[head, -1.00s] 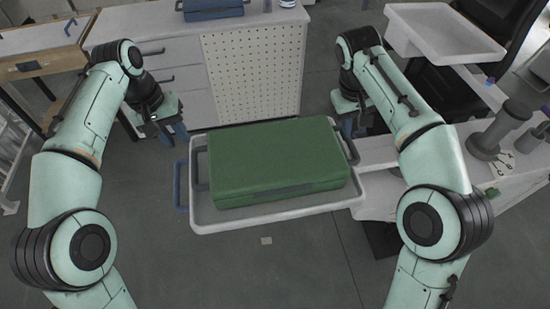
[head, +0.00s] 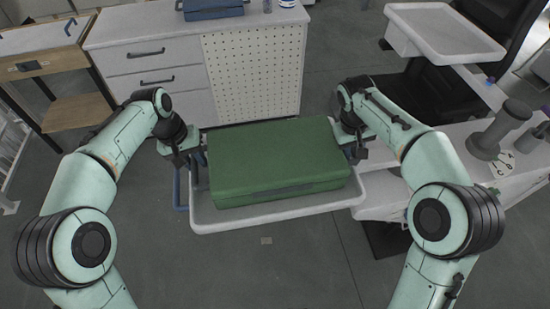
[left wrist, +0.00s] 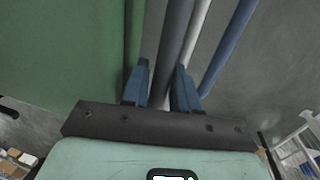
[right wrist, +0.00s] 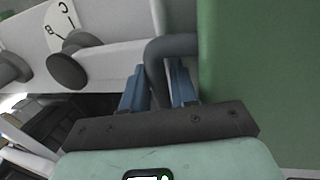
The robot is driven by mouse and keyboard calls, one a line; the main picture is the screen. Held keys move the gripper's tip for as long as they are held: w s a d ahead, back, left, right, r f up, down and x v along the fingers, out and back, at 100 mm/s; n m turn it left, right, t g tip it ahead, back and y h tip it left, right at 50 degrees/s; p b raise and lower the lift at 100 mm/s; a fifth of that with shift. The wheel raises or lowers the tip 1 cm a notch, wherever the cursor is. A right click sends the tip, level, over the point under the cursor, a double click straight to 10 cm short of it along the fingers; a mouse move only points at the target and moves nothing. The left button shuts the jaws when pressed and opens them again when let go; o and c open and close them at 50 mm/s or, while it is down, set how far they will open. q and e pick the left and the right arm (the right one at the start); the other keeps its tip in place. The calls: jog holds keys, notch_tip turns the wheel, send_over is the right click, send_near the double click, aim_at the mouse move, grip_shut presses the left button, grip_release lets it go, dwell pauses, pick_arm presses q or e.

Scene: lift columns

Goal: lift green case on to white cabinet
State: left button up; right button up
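The green case (head: 275,158) lies flat in a light grey tray (head: 270,218) in the middle of the head view. My left gripper (head: 190,160) is at the case's left side; in the left wrist view its blue fingers (left wrist: 161,85) are apart, with the dark handle bar (left wrist: 172,50) between them. My right gripper (head: 353,152) is at the case's right side; in the right wrist view its fingers (right wrist: 158,85) are apart around the dark handle (right wrist: 170,47). I cannot see either gripper squeezing. The white cabinet (head: 160,55) stands behind the case.
A blue case (head: 212,10) and a small round container (head: 287,3) are on the cabinet's top. A white tray (head: 445,30) and a dark chair stand at the back right. A wooden workbench (head: 40,45) is at the back left. Open floor lies in front.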

pick_arm(q)
grip_shut()
pick_arm(e)
grip_shut()
pick_arm(q)
jog(key=shift+r, duration=0.1)
dwell(0.8)
